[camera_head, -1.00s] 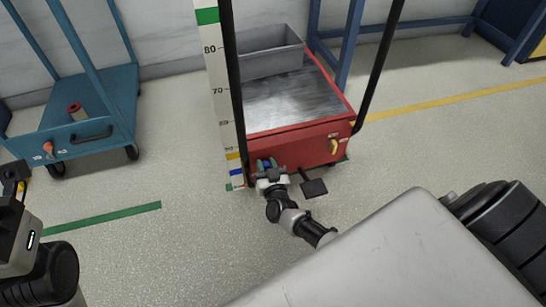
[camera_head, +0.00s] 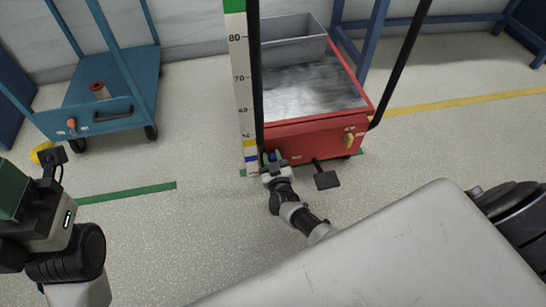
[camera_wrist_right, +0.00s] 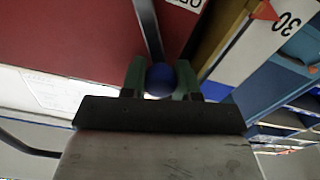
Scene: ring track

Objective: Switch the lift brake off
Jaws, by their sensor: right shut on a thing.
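The red lift cart (camera_head: 312,141) stands in the middle of the head view. A lever with a round blue knob (camera_wrist_right: 159,80) is at its front left corner. My right gripper (camera_head: 272,163) is shut on this knob. In the right wrist view, the green fingers (camera_wrist_right: 160,82) sit on both sides of the knob, with the grey lever (camera_wrist_right: 148,28) running up from it. A white label (camera_wrist_right: 186,4) beside the lever is cut off. My left gripper (camera_head: 52,160) is at the left edge, away from the cart; its jaws cannot be made out.
A black pedal (camera_head: 327,180) sticks out from the cart's front, near my right arm. A yellow handle (camera_head: 349,140) is on its front right. A height scale (camera_head: 241,80) stands at its left. A grey bin (camera_head: 293,45) sits on the cart. A blue trolley (camera_head: 110,118) stands left.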

